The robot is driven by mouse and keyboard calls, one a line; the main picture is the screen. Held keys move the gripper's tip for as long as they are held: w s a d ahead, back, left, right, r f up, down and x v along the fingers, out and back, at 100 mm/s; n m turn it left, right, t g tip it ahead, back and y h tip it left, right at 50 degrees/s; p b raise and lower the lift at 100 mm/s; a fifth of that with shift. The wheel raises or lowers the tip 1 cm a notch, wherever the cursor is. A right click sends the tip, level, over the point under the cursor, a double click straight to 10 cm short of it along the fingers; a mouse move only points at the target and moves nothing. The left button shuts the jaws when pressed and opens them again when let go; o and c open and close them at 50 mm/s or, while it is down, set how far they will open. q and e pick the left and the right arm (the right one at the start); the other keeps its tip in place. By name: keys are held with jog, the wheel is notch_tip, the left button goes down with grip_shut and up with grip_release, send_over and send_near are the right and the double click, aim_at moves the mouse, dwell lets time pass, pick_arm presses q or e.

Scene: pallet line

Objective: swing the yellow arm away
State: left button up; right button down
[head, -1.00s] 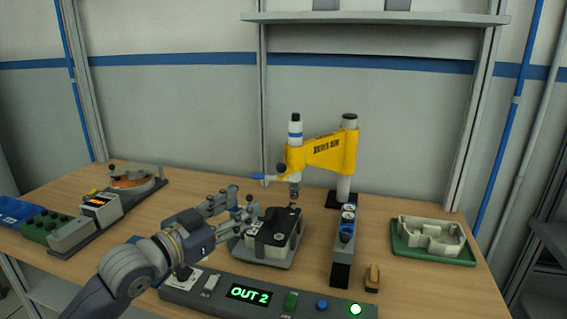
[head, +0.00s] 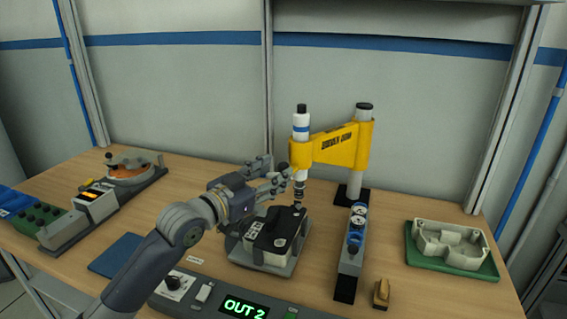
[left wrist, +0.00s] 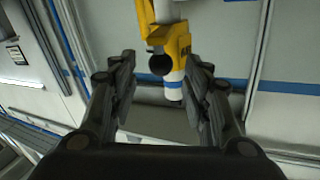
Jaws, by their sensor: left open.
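The yellow arm (head: 336,147) is fixed to a grey post (head: 361,180) and reaches left to a white tool cylinder (head: 300,127) with a blue band. The tool's tip is over a black and white block (head: 273,237) in a grey fixture. My left gripper (head: 283,178) is open, just left of the tool and above the block, apart from the yellow arm as far as I can tell. In the left wrist view, a dark round knob (left wrist: 161,64) on the yellow arm (left wrist: 178,42) shows between the open fingers (left wrist: 160,88). My right gripper is out of view.
A control panel reading OUT 2 (head: 240,305) lies at the front. A grey gauge block (head: 348,268) stands right of the fixture, with a small brass piece (head: 381,294) beside it. A green tray (head: 470,265) is at right; a dark blue mat (head: 117,256) at left.

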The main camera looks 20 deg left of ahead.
aim_at(279, 169)
pick_arm(q)
jog(key=x, duration=0.3)
jog(key=shift+w+d, duration=0.1)
jog(key=shift+w, duration=0.25)
jog(key=shift+w+d, duration=0.1)
jog(key=shift+w, duration=0.1)
jog(key=shift+f, duration=0.1)
jog(key=shift+c, duration=0.9)
grip_shut()
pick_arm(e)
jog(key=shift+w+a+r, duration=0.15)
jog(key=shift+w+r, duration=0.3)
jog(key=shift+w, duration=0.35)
